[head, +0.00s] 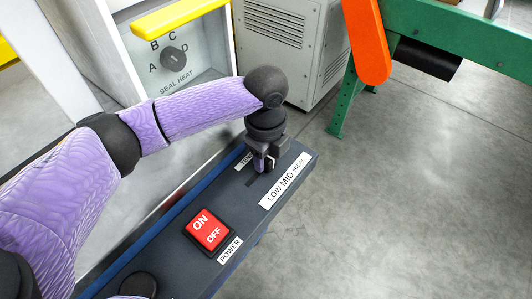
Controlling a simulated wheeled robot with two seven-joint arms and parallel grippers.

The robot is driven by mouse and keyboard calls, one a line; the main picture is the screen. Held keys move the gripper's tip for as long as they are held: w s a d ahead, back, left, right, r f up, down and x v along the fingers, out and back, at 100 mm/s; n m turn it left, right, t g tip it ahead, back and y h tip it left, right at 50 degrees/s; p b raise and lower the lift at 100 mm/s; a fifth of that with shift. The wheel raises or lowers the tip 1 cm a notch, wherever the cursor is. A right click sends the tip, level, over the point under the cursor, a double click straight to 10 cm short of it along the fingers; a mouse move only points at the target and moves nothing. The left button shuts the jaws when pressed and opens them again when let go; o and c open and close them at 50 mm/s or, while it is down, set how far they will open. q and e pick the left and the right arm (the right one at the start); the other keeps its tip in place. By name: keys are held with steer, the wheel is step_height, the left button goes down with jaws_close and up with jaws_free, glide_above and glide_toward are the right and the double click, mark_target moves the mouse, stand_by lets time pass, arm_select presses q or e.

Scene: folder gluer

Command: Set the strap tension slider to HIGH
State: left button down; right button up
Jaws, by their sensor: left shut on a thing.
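The strap tension slider is on the dark control panel, and its knob is mostly hidden by my left gripper. Part of its dark slot (251,182) shows at the lower left of the fingers. A white label (285,181) reading LOW, MID, HIGH runs beside the slot, with HIGH at the far upper right end. My left gripper (263,164) points down at the slot and is shut on the slider knob, roughly across from MID. The exact knob position is hard to tell. My right gripper is not in view.
A red ON/OFF power switch (208,231) sits nearer on the same panel, with a POWER label (230,250). A black round button (138,285) is at the near end. A SEAL HEAT dial (174,57) is behind my arm. Open floor lies to the right.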

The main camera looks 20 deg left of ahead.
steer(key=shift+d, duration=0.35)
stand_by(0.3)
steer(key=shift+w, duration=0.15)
